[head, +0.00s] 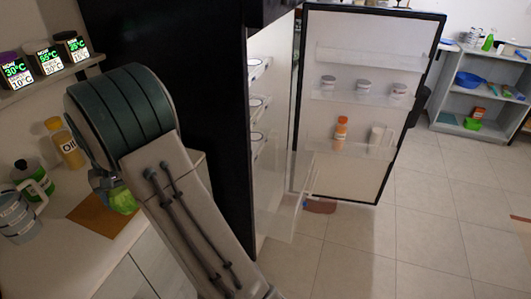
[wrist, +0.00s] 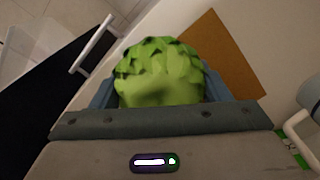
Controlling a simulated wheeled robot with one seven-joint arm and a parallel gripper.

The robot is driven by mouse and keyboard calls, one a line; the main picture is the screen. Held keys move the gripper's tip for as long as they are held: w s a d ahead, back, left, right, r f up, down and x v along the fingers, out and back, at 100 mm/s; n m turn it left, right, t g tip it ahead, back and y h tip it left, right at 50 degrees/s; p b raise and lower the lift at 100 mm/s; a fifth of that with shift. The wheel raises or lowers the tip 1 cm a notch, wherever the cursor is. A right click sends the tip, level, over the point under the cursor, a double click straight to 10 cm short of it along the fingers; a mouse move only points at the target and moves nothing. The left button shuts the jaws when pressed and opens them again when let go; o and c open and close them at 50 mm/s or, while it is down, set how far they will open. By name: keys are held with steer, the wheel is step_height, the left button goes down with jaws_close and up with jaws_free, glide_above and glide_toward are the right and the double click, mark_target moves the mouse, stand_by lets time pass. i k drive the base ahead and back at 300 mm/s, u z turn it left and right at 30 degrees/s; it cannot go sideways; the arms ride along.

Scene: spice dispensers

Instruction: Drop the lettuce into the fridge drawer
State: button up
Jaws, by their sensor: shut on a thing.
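The lettuce (wrist: 160,75) is a leafy green head. In the wrist view it sits between the fingers of my gripper (wrist: 158,88), which is shut on it. In the head view the lettuce (head: 122,201) shows partly below my arm, above the counter by the brown board; my arm hides most of the gripper. The fridge door (head: 345,60) stands open to the right. A clear fridge drawer (head: 285,200) appears pulled out low in the fridge opening, apart from the lettuce. The drawer's inside is hard to make out.
A brown board (head: 103,215), an oil bottle (head: 64,145), a green-labelled bottle (head: 33,178) and a grey-blue jug (head: 18,215) are on the counter. The black fridge side (head: 215,110) stands between counter and opening. A grey shelf (head: 480,90) is far right; the floor before it is mostly clear.

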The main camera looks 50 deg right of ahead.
mark_target(275, 198)
steer(key=u, duration=2.05)
steer(key=k, duration=1.85)
steer(key=z, duration=2.4)
steer(key=i, duration=0.2)
steer(key=z, duration=0.15)
